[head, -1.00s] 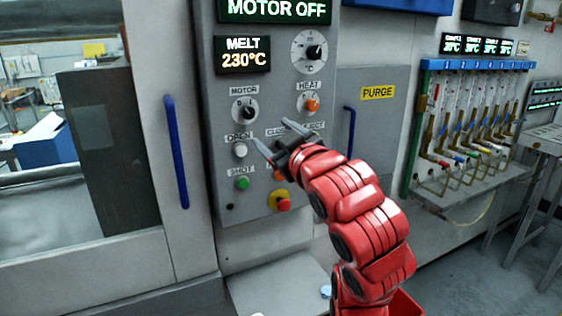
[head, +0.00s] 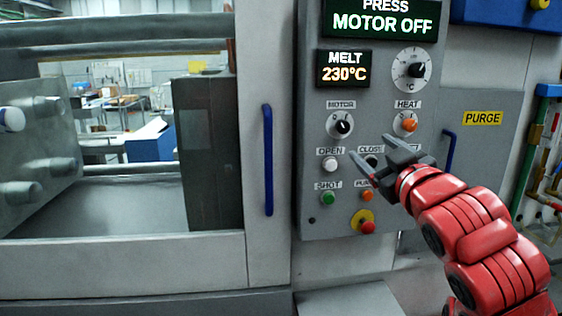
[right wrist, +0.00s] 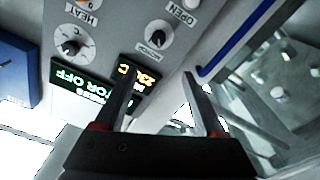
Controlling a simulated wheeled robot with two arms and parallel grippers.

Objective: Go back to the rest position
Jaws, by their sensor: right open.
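My right gripper (head: 372,160) is open and empty in front of the lower part of the grey control panel (head: 312,232). Its fingers hide part of the CLOSE button and the label right of it. In the right wrist view the open fingers (right wrist: 168,100) stand apart with nothing between them, and the panel shows turned nearly upside down behind them. My red right arm comes in from the lower right. My left gripper is not in view.
The panel carries a motor switch (head: 342,126), a heat switch (head: 409,124), a white OPEN button (head: 330,164), a green button (head: 327,197) and a red stop button (head: 366,227). The screen (head: 381,20) reads "PRESS MOTOR OFF". A blue door handle (head: 268,160) stands left.

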